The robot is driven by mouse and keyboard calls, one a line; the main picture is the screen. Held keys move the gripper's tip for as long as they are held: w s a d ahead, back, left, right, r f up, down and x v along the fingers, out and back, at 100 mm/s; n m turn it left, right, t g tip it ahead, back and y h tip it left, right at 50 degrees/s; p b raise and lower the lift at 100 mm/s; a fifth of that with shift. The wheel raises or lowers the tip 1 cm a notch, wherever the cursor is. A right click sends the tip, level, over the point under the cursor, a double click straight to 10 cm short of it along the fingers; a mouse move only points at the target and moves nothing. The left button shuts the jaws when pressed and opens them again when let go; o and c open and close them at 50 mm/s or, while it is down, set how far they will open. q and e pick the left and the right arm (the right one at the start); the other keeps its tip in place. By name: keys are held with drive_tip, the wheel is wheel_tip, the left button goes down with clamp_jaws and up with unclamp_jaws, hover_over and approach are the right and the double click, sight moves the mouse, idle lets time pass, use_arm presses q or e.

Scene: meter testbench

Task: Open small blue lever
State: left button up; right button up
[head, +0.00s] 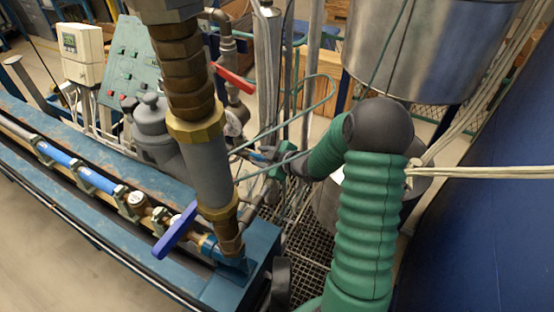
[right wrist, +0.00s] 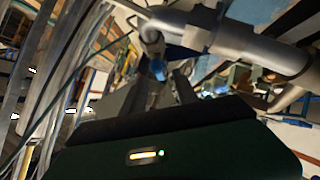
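A small blue piece, likely the small blue lever (right wrist: 158,69), shows in the right wrist view beyond and between my fingertips, beside a grey metal pipe (right wrist: 235,38). My right gripper (right wrist: 157,88) has its dark fingers apart, with a gap between them. In the head view my right gripper (head: 266,158) reaches left from my green-sleeved arm, close to the pipework behind the thick vertical pipe. It is small there, and contact with the lever cannot be told. A larger blue lever (head: 175,230) sits lower left on the bench pipe. My left gripper is not in view.
The thick vertical pipe (head: 212,170) stands just left of my right gripper. A red lever (head: 234,78) is above it. A steel tank (head: 425,45) stands at upper right, and thin cables and hoses cross near my arm. A blue bench (head: 70,185) runs along the left.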

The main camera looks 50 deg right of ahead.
drive_tip(key=v, duration=1.3)
drive_tip(key=shift+d+f, duration=0.1)
